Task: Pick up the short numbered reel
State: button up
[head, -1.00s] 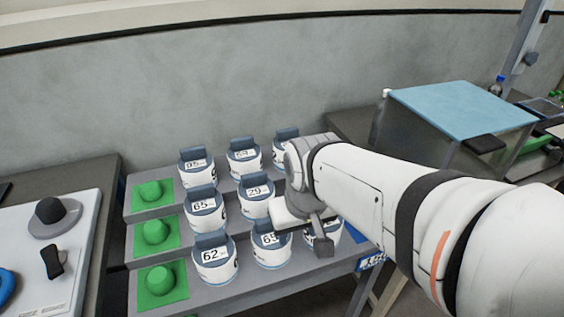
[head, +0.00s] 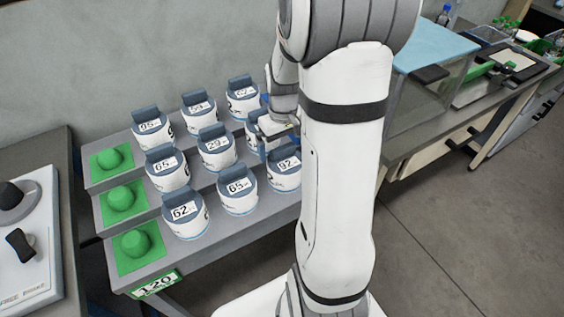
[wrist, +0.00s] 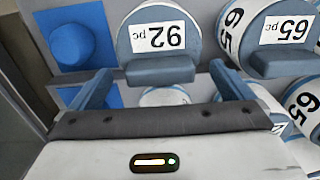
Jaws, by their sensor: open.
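Several white reels with blue-grey tops and number labels stand in rows on a stepped grey rack (head: 215,232).
A reel marked 65 (head: 237,200) stands left of 92. Green pads with domes (head: 137,243) line the rack's left end; a blue pad with a dome (wrist: 72,44) is at its other end. A blue-topped case (head: 437,50) stands behind right. Neighbouring reels are close.

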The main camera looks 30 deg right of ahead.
aim_at(284, 157)
jog(key=f, duration=0.6)
jog(key=shift+s, duration=0.25)
jog(key=shift+c, duration=0.4)
jog(key=shift+r, duration=0.1)
jog(key=c, duration=0.6)
jog(key=shift+c, duration=0.2)
